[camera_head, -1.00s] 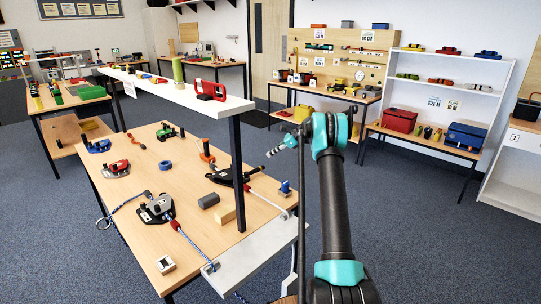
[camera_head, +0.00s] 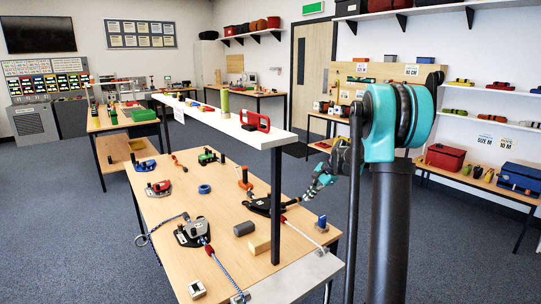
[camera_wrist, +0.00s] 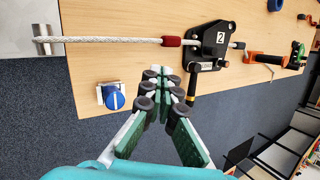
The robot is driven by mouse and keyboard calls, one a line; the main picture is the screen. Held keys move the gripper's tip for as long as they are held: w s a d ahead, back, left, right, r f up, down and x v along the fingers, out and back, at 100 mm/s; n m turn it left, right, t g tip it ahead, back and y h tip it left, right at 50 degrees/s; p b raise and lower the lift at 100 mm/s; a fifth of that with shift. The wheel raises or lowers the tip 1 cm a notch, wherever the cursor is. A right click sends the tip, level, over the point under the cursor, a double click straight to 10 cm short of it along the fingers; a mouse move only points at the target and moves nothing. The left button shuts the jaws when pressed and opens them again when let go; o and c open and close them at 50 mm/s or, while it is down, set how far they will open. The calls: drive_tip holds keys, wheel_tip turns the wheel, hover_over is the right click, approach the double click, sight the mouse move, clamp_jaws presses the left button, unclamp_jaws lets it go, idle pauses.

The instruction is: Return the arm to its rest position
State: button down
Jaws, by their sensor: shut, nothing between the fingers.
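My gripper (camera_head: 316,188) is shut and empty over the right side of the rigging table (camera_head: 232,205), with my arm raised at the right of the head view. In the wrist view its fingertips (camera_wrist: 166,74) are together, just below a black rope device marked 2 (camera_wrist: 208,46). A white rope (camera_wrist: 110,40) with a red sleeve runs from that device to a metal block (camera_wrist: 42,40). The device (camera_head: 262,206) is partly covered in the head view. The fingers look apart from it, though the exact gap cannot be told.
A blue-knobbed part (camera_wrist: 114,99) sits near the table edge, left of my fingers. A raised white shelf (camera_head: 225,122) on black posts spans the table. Another rope device (camera_head: 192,232) with a blue rope stands at the front left. Open carpet (camera_head: 60,230) lies around.

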drive_tip(key=s+d+f+n+h, duration=0.1)
drive_tip(key=s+f+n, duration=0.2)
drive_tip(key=s, duration=0.9)
drive_tip(key=s+d+f+n+t+h, duration=0.1)
drive_tip(key=s+n, duration=0.4)
drive_tip(key=s, duration=0.8)
drive_tip(key=s+d+f+n+h, duration=0.1)
drive_tip(key=s+f+n+h, duration=0.2)
drive_tip(key=s, duration=1)
drive_tip(key=shift+s+f+n, duration=0.15)
drive_tip(key=shift+f+n, duration=0.45)
drive_tip(key=shift+f, duration=0.25)
